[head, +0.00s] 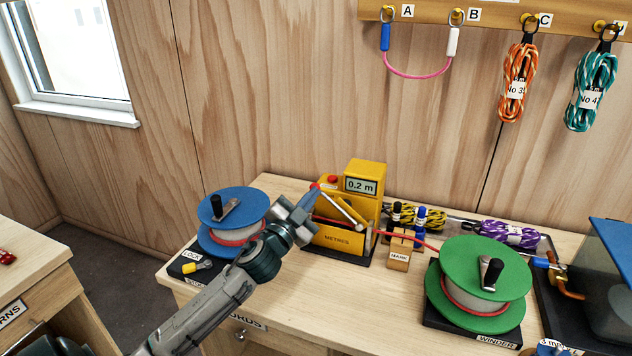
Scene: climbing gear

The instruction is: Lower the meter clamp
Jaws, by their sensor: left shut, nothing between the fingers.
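The yellow meter (336,238), labelled METRES, stands at the back middle of the bench. Its display (361,186) reads 0.2 m. The meter clamp (340,206) is a pale bar with a red tip, slanting from upper left down to the right across the meter's front. The bar is raised at its red-tipped end. My left gripper (309,204) is shut and empty at the meter's left side, close below the red tip; I cannot tell whether it touches the clamp. It hides part of the meter's left edge. My right gripper is not in view.
A blue spool (232,205) stands left of the meter, with a yellow-handled LOCK lever (198,266). Red cord runs right past the MARK block (398,261) to the green winder (470,262). Coiled ropes lie behind. The bench front between spool and winder is clear.

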